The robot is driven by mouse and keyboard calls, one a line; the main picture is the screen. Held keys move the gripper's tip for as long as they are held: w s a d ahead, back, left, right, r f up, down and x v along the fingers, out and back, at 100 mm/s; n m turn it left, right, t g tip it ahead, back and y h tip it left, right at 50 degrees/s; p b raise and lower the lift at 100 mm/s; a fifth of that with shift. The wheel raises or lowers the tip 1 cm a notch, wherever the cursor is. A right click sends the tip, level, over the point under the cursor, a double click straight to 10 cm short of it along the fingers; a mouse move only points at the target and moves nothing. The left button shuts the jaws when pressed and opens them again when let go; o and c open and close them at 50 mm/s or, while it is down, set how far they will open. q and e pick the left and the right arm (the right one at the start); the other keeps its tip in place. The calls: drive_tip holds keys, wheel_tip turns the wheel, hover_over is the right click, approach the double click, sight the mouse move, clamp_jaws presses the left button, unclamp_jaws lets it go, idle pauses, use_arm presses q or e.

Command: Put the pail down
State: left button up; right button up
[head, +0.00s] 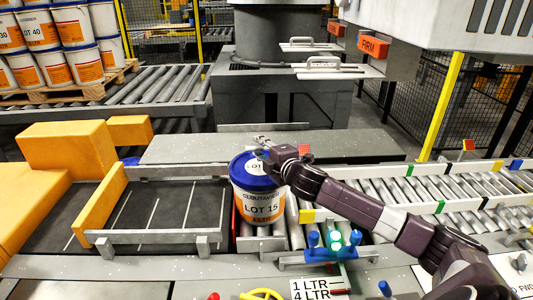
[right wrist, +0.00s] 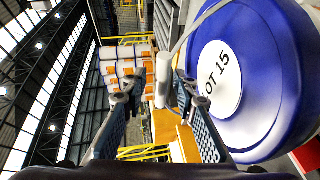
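The white pail (head: 259,205) has a blue lid, an orange band and a LOT 15 label. It is upright over the roller lane in the middle of the head view; whether its base touches the rollers is hard to tell. Its blue lid (right wrist: 288,70) fills the right of the right wrist view. My right gripper (head: 266,147) is at the lid's upper edge. In the right wrist view its fingers (right wrist: 160,108) are spread apart, with the pail's grey handle (right wrist: 163,82) appearing between them, not visibly pinched. My left gripper is not in view.
A yellow pusher plate (head: 101,205) and grey rail stand left of the pail. A blue fixture with a green light (head: 334,240) is close at its front right. A roller conveyor (head: 430,190) runs right. Stacked pails stand on a wooden pallet (head: 75,92) at back left.

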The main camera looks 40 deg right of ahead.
drive_tip(key=b+v, duration=0.2)
drive_tip(key=v, duration=0.6)
drive_tip(key=shift+s, duration=0.4)
drive_tip(key=shift+v, duration=1.45)
drive_tip(key=shift+r, duration=0.15)
